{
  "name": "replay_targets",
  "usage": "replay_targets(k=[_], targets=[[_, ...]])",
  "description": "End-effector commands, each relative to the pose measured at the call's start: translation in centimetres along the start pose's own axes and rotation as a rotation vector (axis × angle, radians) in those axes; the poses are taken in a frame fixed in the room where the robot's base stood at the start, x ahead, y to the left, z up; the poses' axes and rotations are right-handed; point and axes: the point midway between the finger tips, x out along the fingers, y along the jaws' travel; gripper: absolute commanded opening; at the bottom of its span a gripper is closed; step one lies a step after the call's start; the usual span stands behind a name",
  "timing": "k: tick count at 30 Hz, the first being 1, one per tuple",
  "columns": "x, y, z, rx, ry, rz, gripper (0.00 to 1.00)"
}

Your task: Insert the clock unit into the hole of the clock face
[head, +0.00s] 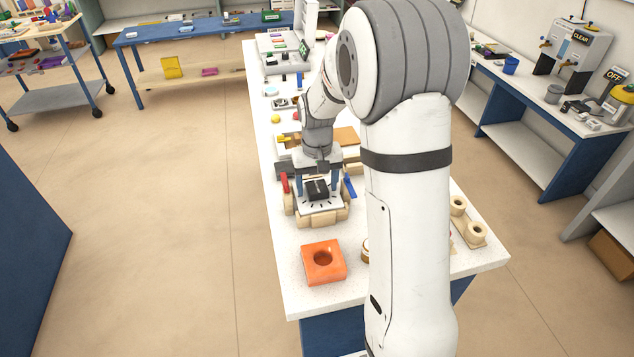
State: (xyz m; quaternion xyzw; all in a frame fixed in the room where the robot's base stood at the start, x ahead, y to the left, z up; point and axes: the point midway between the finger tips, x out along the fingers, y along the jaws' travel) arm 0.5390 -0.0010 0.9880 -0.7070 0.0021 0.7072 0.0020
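The clock face (304,204), a white plate with black marks, lies in a wooden holder (322,221) on the white bench. The clock unit (317,189), a small black box, shows over the middle of the face, slightly turned. It covers the spot where the hole would be, so the hole is hidden. I cannot tell whether it sits in the hole, on the face or just above. My gripper (319,187) points down there, its two blue-grey fingers apart, one on each side of the clock unit. Whether they touch it is too small to tell.
A red piece (284,183) and a blue piece (350,187) stand at the holder's sides. An orange block (309,273) with a round hole lies in front. A wooden stand (467,233) is at right. My arm hides part of the bench (297,301).

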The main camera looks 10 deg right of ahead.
Motion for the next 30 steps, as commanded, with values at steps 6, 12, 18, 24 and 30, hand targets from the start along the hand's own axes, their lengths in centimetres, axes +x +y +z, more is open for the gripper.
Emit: replay_targets(k=[6, 12, 18, 24, 30], targets=[[0.0, 0.0, 0.0, 0.0, 0.0, 0.0, 0.72], [-1.2, 0.0, -0.1, 0.0, 0.005, 0.0, 0.72], [-4.7, 0.0, -0.1, 0.0, 0.006, 0.0, 0.72], [-7.2, 0.0, -0.1, 0.0, 0.002, 0.0, 0.72], [-7.8, 0.0, 0.0, 0.0, 0.0, 0.0, 0.72]])
